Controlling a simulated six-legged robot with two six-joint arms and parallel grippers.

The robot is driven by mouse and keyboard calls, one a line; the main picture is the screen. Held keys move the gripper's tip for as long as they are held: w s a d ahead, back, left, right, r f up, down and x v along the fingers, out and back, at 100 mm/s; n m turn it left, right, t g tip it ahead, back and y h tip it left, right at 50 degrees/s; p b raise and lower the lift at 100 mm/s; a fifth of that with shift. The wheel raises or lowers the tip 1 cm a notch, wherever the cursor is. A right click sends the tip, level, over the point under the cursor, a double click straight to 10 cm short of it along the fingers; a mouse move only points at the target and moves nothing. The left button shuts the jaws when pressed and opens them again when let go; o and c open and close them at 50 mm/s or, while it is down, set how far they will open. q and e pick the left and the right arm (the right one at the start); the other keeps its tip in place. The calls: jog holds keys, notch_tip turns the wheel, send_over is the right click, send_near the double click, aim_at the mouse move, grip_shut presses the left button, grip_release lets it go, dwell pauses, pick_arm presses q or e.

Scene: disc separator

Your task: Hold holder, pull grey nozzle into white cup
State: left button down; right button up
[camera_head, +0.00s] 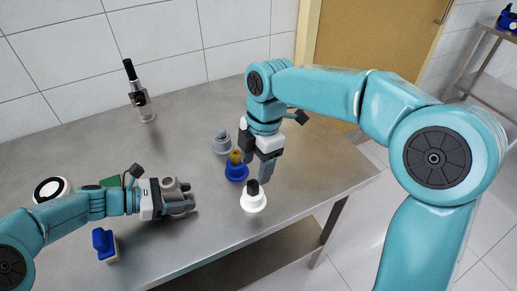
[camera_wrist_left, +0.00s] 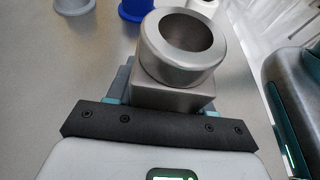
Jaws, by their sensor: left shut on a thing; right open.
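The metal holder (camera_head: 172,188), a block with a round ring on top, sits on the table. My left gripper (camera_head: 182,200) is shut on it; the ring fills the middle of the left wrist view (camera_wrist_left: 185,45) and looks empty. The white cup (camera_head: 253,204) stands near the table's right front edge with a black nozzle (camera_head: 253,187) upright in it. The grey cup (camera_head: 222,147) stands farther back with what looks like the grey nozzle (camera_head: 220,133) in it. My right gripper (camera_head: 256,162) is open, pointing down, above and beside the blue and white cups, apparently empty.
The blue cup (camera_head: 236,175) with a brown nozzle (camera_head: 236,157) stands between the grey and white cups. A black-topped metal tool (camera_head: 139,92) stands at the back. A blue-and-white block (camera_head: 104,244), white disc (camera_head: 50,190) and green item (camera_head: 110,181) lie at left.

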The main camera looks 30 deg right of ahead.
pick_arm(q)
jog(key=shift+f, duration=0.25)
pick_arm(e)
notch_tip(320, 180, up, 9)
jog(key=shift+d, duration=0.4)
jog(key=shift+r, duration=0.1)
pick_arm(q)
jog(key=c, duration=0.6)
grip_release()
jog(key=o, duration=0.6)
jog(key=shift+w, duration=0.1)
jog(key=shift+r, duration=0.15)
jog(key=shift+a, duration=0.1)
